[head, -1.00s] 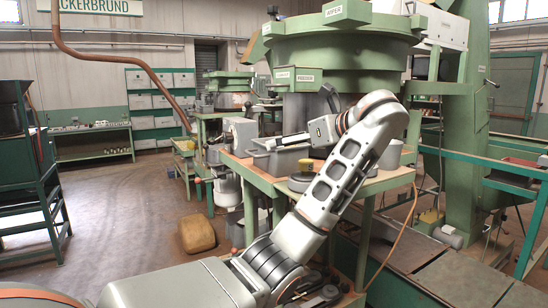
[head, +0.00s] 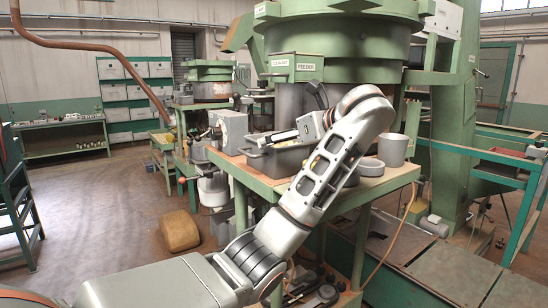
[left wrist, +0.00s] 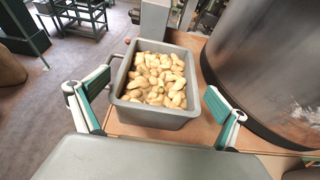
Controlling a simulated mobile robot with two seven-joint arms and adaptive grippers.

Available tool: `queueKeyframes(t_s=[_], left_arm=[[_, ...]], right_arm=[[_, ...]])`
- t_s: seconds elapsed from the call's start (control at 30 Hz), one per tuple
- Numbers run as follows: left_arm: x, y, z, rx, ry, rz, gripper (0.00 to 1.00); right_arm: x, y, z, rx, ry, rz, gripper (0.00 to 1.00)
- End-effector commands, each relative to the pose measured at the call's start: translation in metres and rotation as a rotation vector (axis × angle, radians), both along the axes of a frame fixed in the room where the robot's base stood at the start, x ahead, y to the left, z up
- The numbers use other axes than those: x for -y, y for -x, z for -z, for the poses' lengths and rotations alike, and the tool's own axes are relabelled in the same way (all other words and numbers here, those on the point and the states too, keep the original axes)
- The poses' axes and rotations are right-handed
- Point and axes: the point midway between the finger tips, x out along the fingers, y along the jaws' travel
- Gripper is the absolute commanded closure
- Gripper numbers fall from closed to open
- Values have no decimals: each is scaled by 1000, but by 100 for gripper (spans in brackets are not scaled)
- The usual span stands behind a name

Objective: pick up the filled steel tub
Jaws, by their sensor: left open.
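The filled tub (left wrist: 158,118) is a grey open box heaped with pale yellow nuts (left wrist: 158,80). It stands on the green-framed bench, and in the head view (head: 262,161) my left arm partly covers it. My left gripper (left wrist: 158,88) is open and empty. Its two green-padded fingers are spread to the left and right of the tub, with a gap on each side in the left wrist view. How high the fingers are relative to the rim is hard to tell. My right gripper is not in view.
A large steel drum (left wrist: 265,70) stands close to the tub's right. A grey box-shaped device (head: 229,130) is on the bench beyond the tub. A grey cup (head: 393,150) and a round dish (head: 371,167) sit to the right. A brown sack (head: 179,231) lies on the floor.

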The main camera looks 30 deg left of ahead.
Motion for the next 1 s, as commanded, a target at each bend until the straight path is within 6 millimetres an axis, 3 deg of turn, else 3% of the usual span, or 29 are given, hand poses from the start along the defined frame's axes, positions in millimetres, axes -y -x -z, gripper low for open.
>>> queueKeyframes(t_s=[0.3, 0.63, 0.67, 0.9, 1.0], left_arm=[[-37, -13, 13, 0, -3, -1, 1], [-42, -16, 18, 0, -2, 1, 1], [-42, -16, 18, 0, -2, 1, 6], [-42, -16, 18, -1, -2, 2, 68], [-43, -16, 16, 3, -4, 0, 71]], right_arm=[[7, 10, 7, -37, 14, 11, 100], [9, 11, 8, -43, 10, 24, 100], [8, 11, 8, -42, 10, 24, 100], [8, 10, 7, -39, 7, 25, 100], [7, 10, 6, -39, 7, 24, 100]])
